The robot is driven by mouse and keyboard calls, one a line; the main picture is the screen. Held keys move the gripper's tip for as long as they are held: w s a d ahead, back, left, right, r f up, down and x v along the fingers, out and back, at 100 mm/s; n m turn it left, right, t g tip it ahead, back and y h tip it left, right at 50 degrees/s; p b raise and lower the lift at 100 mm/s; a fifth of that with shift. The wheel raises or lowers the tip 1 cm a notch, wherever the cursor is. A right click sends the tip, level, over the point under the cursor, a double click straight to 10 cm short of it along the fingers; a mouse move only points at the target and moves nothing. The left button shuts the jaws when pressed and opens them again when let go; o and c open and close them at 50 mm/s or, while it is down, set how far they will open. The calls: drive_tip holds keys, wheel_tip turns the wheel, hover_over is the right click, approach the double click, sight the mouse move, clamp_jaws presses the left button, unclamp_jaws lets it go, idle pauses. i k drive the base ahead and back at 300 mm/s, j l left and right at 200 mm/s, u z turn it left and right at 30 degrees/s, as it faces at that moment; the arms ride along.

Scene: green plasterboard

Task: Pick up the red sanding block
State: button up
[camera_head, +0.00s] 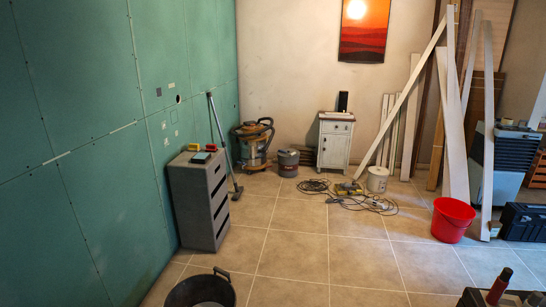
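A small red block (211,147), which looks like the sanding block, lies on top of a grey drawer cabinet (190,205) beside the green wall at the left. A small yellow and red item (194,147) lies just left of it, and a flat teal item (201,157) lies in front of them. They are too small to make out in detail. My gripper is not in view.
A black tub (200,292) stands on the floor in front of the cabinet. A long-handled tool (222,140) leans behind it. A vacuum (253,143), cables (317,187) and a red bucket (452,220) stand farther off. The middle tile floor is clear.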

sight(210, 148)
drive_tip(key=i+l, duration=0.1)
drive_tip(key=i, duration=0.8)
drive_tip(key=i+l+u, duration=0.1)
drive_tip(key=i, duration=0.75)
drive_tip(key=i+l+u, duration=0.2)
drive_tip(key=i+u, duration=0.2)
drive_tip(key=i+l+u, duration=0.4)
drive_tip(key=i, duration=0.15)
drive_tip(key=i+l+u, duration=0.35)
